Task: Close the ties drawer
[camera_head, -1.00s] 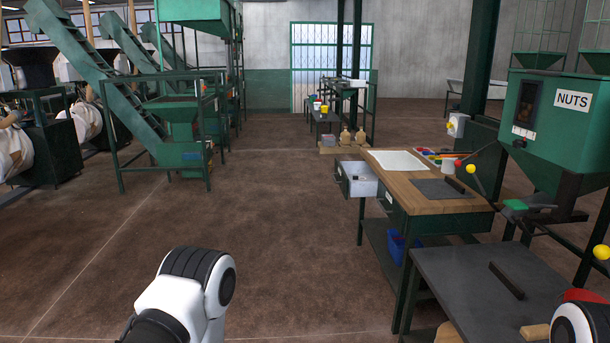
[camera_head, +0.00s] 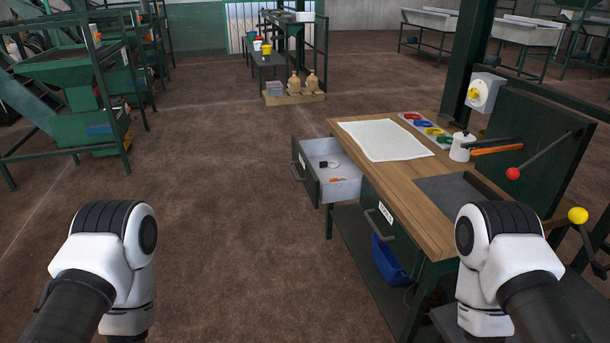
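A green-fronted drawer with a pale grey inside (camera_head: 345,189) is pulled out from the left side of the wooden-topped workbench (camera_head: 375,174). A few small items lie in it, one black, one white and one orange. Its handle (camera_head: 297,172) is on the outer front, facing left. A second drawer front with a white label (camera_head: 385,212) is closed, nearer to me. I cannot read the label surely. My two arms show at the lower left and lower right, but both grippers are out of view.
A white sheet (camera_head: 381,140), a tray of coloured rings (camera_head: 428,130) and a white pot (camera_head: 461,147) are on the bench. A blue bin (camera_head: 391,259) sits on the lower shelf. Levers with red and yellow knobs (camera_head: 578,215) stick out at right. The floor left of the bench is clear.

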